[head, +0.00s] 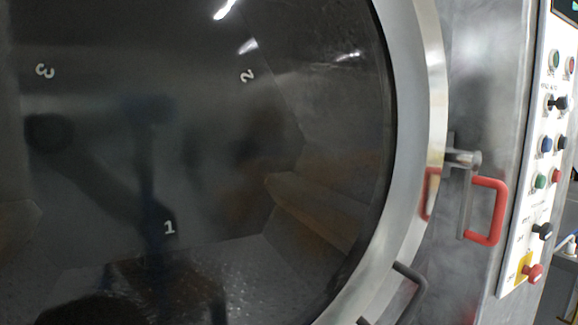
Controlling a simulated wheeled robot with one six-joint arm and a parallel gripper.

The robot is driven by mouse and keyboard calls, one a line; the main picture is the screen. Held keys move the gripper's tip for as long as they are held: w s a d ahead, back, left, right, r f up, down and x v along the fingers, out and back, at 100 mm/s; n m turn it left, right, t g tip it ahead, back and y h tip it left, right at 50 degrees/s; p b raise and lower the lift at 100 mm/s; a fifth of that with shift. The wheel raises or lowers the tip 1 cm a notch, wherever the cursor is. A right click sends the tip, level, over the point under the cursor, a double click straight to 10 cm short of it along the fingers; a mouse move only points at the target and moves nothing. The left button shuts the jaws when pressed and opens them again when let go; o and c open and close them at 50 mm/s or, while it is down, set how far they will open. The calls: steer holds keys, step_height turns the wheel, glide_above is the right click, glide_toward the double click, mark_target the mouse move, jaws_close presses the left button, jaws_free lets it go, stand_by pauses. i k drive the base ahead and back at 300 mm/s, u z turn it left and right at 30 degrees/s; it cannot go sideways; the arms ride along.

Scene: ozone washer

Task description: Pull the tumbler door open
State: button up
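The tumbler door (417,100) fills most of the head view, with a wide round metal rim and a dark glossy window (210,130). It appears closed against the machine's metal front. A red handle (488,212) on a metal latch (463,158) sits at the door's right edge. A second red piece (430,193) on the rim is a reflection or part of the latch; I cannot tell which. A dark bar handle (409,290) is on the lower right of the rim. My gripper is not in view.
A control panel (540,180) with several coloured buttons and knobs stands right of the door. A red button on a yellow plate (530,272) is at its bottom. Numbers 1, 2 and 3 show in the window. A shelf or cart (565,262) is partly visible at the far right.

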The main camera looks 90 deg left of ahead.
mark_target(406, 36)
steer(key=u, duration=1.85)
steer(key=k, duration=0.85)
steer(key=u, duration=0.95)
steer(key=i, duration=0.45)
steer(key=k, duration=0.5)
steer(key=z, duration=0.05)
steer(key=i, duration=0.5)
